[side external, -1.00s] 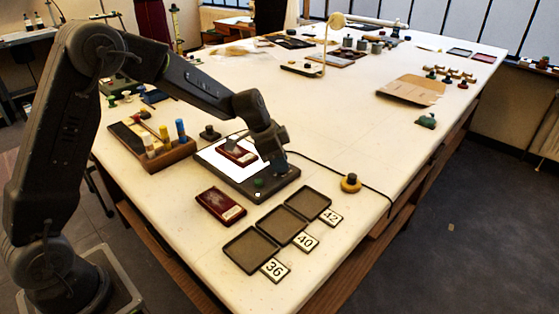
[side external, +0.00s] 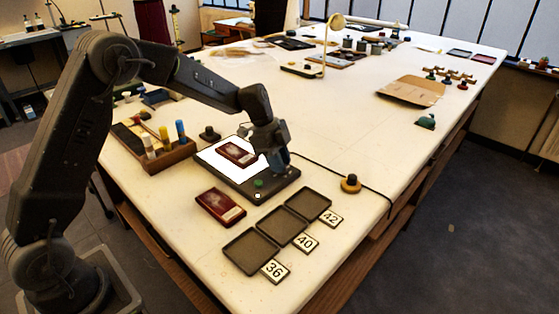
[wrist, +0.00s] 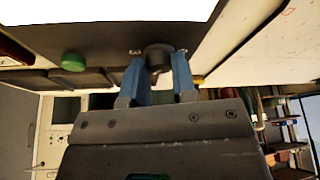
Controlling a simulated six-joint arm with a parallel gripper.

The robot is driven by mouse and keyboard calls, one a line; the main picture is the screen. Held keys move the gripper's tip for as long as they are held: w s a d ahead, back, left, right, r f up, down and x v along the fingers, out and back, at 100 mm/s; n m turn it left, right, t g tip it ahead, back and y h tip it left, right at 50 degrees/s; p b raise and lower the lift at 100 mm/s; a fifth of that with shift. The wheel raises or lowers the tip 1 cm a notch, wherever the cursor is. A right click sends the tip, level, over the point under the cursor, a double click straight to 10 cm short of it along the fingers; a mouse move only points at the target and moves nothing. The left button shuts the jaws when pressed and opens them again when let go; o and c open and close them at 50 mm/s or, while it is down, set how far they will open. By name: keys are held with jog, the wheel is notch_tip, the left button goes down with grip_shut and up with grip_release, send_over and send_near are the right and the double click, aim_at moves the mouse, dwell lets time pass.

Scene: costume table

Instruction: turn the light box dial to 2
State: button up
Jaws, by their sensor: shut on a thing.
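The light box (side external: 224,171) lies flat on the table with its white panel lit and a dark red framed plate (side external: 236,154) on it. Its front strip carries a green button (side external: 259,184), also seen in the wrist view (wrist: 73,62). The dark round dial (wrist: 158,54) shows in the wrist view on that strip, with a 3 to its left and a mark I cannot read to its right. My gripper (side external: 280,166) is over the box's right end; its blue fingers (wrist: 157,76) are shut on the dial. The side view hides the dial.
A second red plate (side external: 220,206) and several shallow trays with cards 36, 40 and 42 (side external: 284,226) lie in front. A wooden rack (side external: 166,158) stands left. A cable runs right past a yellow-and-black knob (side external: 351,184). The table beyond is mostly clear.

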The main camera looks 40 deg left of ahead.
jog(key=shift+a, duration=0.1)
jog(key=o, duration=0.9)
jog(key=v, duration=1.3)
jog(key=shift+r, duration=0.4)
